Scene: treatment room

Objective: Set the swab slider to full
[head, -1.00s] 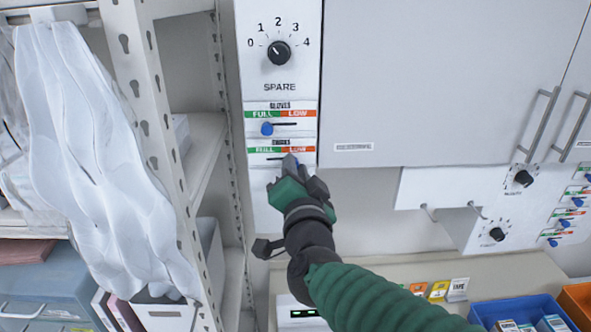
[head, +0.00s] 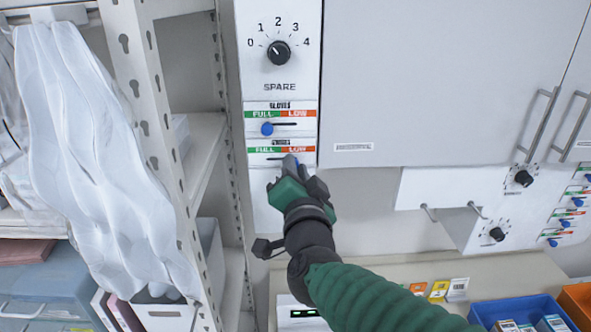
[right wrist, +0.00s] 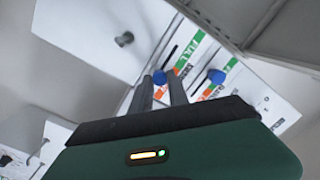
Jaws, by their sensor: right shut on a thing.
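Two slider panels sit one above the other on the white wall strip, each with a green FULL band at left and a red LOW band at right. The lower slider panel (head: 262,150) has a small title too blurred to read. My right gripper (head: 292,163) is at its LOW end, shut on the lower slider's blue knob (right wrist: 160,77), which is mostly hidden in the head view. The upper slider's blue knob (head: 267,129) stands at the FULL end; it also shows in the right wrist view (right wrist: 217,76). My left gripper is not in view.
A SPARE dial (head: 279,52) is above the sliders. A grey cabinet (head: 430,80) is to the right, and a metal shelf post (head: 160,130) with white hanging sheeting (head: 90,160) to the left.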

